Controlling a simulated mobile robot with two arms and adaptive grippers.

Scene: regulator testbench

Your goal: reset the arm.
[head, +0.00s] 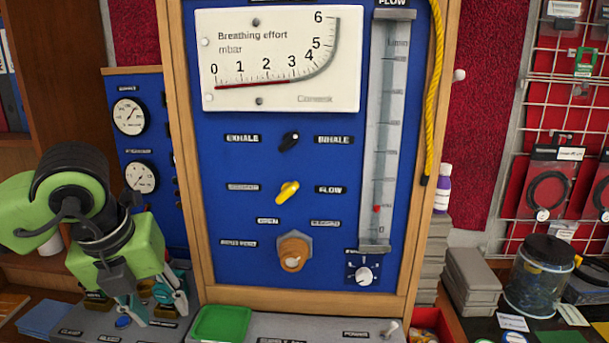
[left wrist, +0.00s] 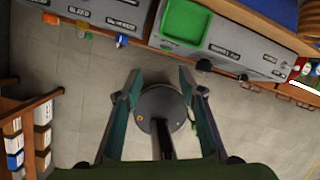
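My left arm (head: 70,195), green and black, comes in from the left in the head view and is bent downward. My left gripper (head: 157,312) points down in front of the grey bench ledge, at the lower left. In the left wrist view my left gripper (left wrist: 158,80) has its two teal fingers spread wide with nothing between them. My right arm and gripper do not show in either view.
A blue test panel (head: 240,190) in a wooden frame stands ahead, with a gauge (head: 280,60), knobs and flow tube (head: 388,130). A green tray (head: 220,324) sits on the ledge. A jar (head: 540,275) stands right. Tiled floor (left wrist: 75,80) is open below the gripper.

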